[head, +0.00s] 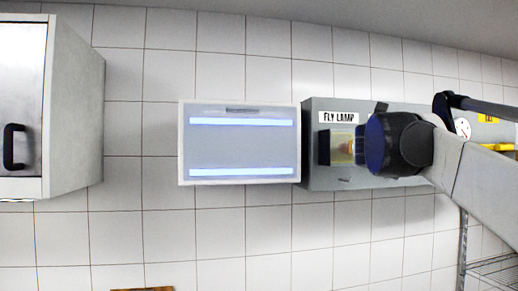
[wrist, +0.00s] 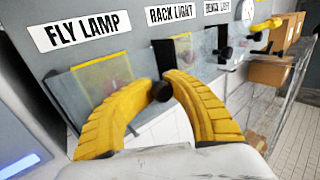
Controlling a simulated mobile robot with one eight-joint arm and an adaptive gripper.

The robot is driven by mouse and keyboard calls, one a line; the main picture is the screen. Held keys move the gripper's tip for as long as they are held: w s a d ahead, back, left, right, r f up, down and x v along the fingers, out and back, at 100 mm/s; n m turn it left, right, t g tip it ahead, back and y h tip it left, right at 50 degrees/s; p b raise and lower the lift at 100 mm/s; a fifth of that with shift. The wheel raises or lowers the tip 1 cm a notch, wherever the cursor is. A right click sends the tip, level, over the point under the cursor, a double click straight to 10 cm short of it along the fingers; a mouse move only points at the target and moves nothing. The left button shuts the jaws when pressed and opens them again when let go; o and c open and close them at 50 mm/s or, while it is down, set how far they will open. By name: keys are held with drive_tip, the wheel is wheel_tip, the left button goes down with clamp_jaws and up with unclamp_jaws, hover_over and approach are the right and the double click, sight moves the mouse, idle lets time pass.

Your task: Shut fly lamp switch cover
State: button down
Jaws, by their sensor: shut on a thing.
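The fly lamp switch cover (wrist: 103,72) is a see-through, yellow-tinted flap below the FLY LAMP label (wrist: 88,31) in the wrist view. In the head view the cover (head: 341,148) shows just left of my dark wrist. My gripper (wrist: 160,88) has its two yellow fingers closed around a small black knob (wrist: 162,92), to the right of the tinted part of the cover. How the knob joins the cover is hard to see. The fingers hide part of the cover, and I cannot tell how far it stands from the panel.
The grey panel (head: 320,178) also carries a RACK LIGHT label (wrist: 170,13) with another tinted cover (wrist: 184,45) close to my right finger. A lit fly lamp (head: 240,145) hangs left of the panel. A wall cabinet (head: 75,110) is farther left. Cardboard boxes (wrist: 272,70) stand at right.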

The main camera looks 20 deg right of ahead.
drive_tip(key=shift+r, duration=0.1)
idle(0.3)
drive_tip(key=c, duration=1.3)
unclamp_jaws()
drive_tip(key=shift+c, duration=0.2)
drive_tip(key=shift+o, duration=0.5)
drive_tip(key=shift+s, duration=0.25)
drive_tip(key=shift+w+a, duration=0.1)
drive_tip(key=s+a, duration=0.1)
drive_tip(key=s, duration=1.1)
drive_tip(key=shift+s, duration=0.15)
